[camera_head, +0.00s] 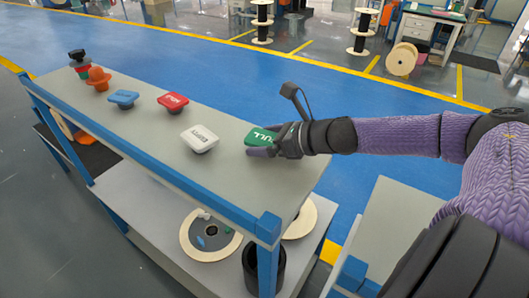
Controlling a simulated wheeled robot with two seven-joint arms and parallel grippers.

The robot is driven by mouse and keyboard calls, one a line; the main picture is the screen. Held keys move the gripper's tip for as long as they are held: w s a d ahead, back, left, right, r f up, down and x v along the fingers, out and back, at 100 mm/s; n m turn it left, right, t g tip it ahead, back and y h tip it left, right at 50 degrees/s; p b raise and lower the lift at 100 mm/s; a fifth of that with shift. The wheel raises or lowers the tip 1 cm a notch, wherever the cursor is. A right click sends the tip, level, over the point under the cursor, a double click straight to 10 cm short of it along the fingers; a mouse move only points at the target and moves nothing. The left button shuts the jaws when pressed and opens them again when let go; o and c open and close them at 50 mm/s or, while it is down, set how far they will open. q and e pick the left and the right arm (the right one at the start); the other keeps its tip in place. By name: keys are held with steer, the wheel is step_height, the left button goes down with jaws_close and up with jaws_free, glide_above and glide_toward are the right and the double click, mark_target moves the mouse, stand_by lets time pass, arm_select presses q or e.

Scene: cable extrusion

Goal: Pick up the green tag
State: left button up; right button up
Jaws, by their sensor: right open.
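The green tag (260,136) with white lettering stands near the right end of the grey tabletop (150,127). My right gripper (262,145) reaches in from the right and is at the green tag, with its open fingers around the tag's right and front sides. The fingers and hand hide part of the tag. I cannot tell whether the fingers touch it. My left gripper is not in view.
A white tag (199,138), a red tag (173,101) and a blue tag (123,98) stand in a row to the left. An orange knobbed object (98,77) stands farther left. A lower shelf holds reels (210,236) and a black cup (263,268).

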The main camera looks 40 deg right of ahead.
steer(key=shift+r, duration=0.1)
steer(key=c, duration=1)
